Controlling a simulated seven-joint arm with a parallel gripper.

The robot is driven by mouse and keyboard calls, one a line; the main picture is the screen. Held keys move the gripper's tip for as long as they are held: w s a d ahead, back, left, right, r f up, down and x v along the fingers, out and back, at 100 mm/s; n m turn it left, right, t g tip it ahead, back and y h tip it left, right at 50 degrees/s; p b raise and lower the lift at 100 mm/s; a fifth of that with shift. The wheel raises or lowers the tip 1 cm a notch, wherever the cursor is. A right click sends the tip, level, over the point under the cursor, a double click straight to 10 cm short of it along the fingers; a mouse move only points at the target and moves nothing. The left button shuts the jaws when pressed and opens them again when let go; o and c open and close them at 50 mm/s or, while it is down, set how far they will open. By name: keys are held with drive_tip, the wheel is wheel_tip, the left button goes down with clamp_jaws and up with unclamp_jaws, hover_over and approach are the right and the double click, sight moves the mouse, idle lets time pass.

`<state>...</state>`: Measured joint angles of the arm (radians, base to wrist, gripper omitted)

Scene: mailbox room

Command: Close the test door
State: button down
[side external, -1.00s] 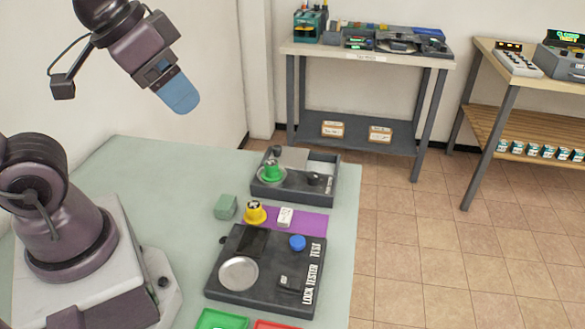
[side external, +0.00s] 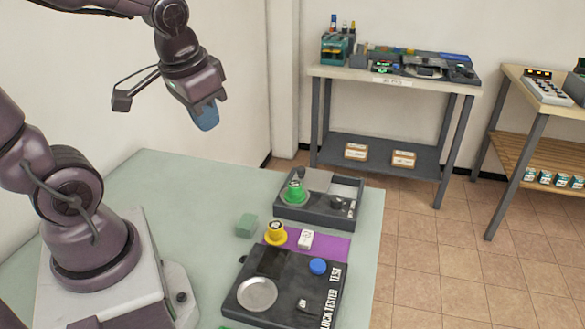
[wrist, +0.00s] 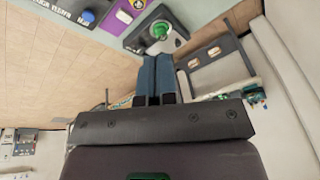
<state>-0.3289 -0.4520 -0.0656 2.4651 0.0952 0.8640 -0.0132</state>
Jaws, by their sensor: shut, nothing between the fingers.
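The lock tester (side external: 262,311) is a dark flat box on the table in the side external view, with a black panel (side external: 271,262), a round silver disc (side external: 257,294), a blue knob (side external: 318,266) and "TEST" lettering. I cannot tell which part is the test door. The tester is partly cut off at the top left of the wrist view, where its blue knob (wrist: 88,17) shows. My gripper (side external: 207,120) is shut and empty, with blue fingers pointing down, high above the table's back left. Its fingers (wrist: 155,78) lie together in the wrist view.
Behind the tester are a purple mat (side external: 330,246), a yellow knob piece (side external: 275,234), a small white block (side external: 306,239) and a green block (side external: 246,225). A dark tray (side external: 318,214) with a green knob (side external: 296,193) stands further back.

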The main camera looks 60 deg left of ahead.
drive_tip(key=w+a+f+n+g+y, duration=0.1)
drive_tip(key=w+a+f+n, duration=0.1)
drive_tip(key=a+f, duration=0.5)
drive_tip(key=w+a+f+n+y, duration=0.15)
drive_tip(key=a+f, duration=0.35)
drive_tip(key=a, duration=0.5)
drive_tip(key=n+t+h, duration=0.4)
drive_tip(key=t, duration=0.2)
approach(295, 175)
drive_tip(key=shift+a+f, duration=1.05)
drive_tip(key=shift+a, duration=0.25)
drive_tip(key=shift+w+f+m, duration=0.25)
drive_tip(key=shift+f, duration=0.6)
drive_tip(key=w, duration=0.1)
drive_tip(key=w+d, duration=0.1)
drive_tip(key=shift+w+d+f, duration=0.2)
drive_tip(key=shift+w+d, duration=0.4)
drive_tip(key=shift+w, duration=0.15)
